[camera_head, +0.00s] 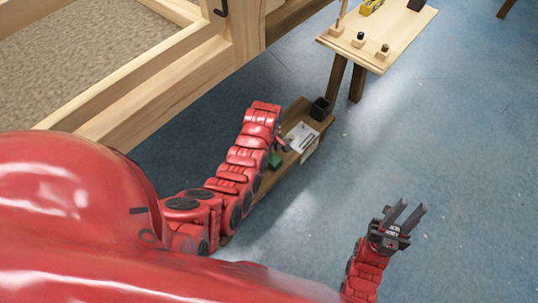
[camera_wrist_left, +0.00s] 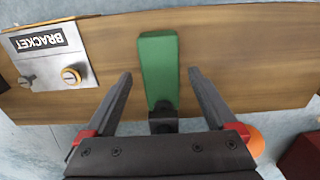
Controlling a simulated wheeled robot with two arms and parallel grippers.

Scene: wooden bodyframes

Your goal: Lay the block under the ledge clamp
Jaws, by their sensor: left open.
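A green bar-like piece (camera_wrist_left: 160,65) with a black part (camera_wrist_left: 162,120) at its lower end lies on a low wooden ledge (camera_wrist_left: 225,60). It looks like the ledge clamp and its lever, but I cannot be sure. In the head view the green piece (camera_head: 274,160) is partly hidden by my left arm. My left gripper (camera_wrist_left: 159,78) is open, with one finger on each side of the green piece and no clear contact. It also shows small in the head view (camera_head: 282,144). My right gripper (camera_head: 412,207) is open and empty over the floor. I cannot identify the block with certainty.
A plate labelled BRACKET (camera_wrist_left: 47,58) with a brass-coloured knob lies on the ledge. A black box (camera_head: 320,108) stands at its far end. A small table (camera_head: 400,42) at the top holds pegged wooden pieces. A large wooden frame (camera_head: 170,85) stands left. Floor at right is clear.

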